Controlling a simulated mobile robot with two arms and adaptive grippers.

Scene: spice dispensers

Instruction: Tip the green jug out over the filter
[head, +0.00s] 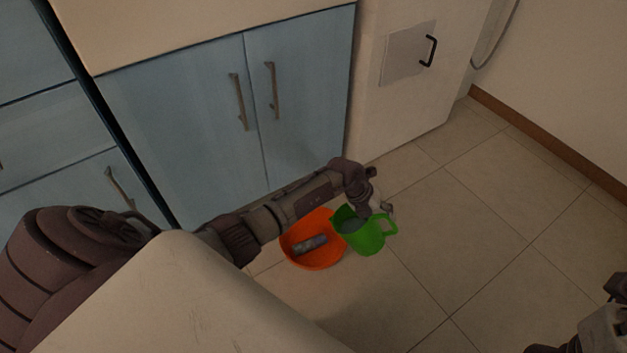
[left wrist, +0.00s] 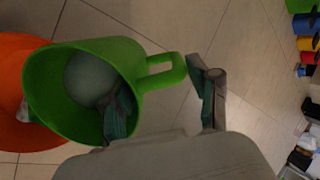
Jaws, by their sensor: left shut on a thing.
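The green jug (head: 372,240) hangs in my left gripper (head: 376,207), to the right of a round orange bowl-like vessel (head: 327,262), which appears to be the filter. In the left wrist view the jug (left wrist: 50,112) shows its open mouth and handle, with a pale round surface inside that could be contents or its bottom. One finger is inside the jug; the other is outside by the handle, so the left gripper (left wrist: 162,102) is shut on the jug. The orange vessel (left wrist: 12,75) shows partly behind the jug. My right arm shows only at the lower right corner.
A grey cylinder (head: 310,244) lies inside the orange vessel. Blue cabinets (head: 200,120) stand behind, beside a pale cupboard (head: 400,110). Tiled floor (head: 500,230) is clear on the right. Several coloured containers (left wrist: 306,45) line the right edge of the left wrist view.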

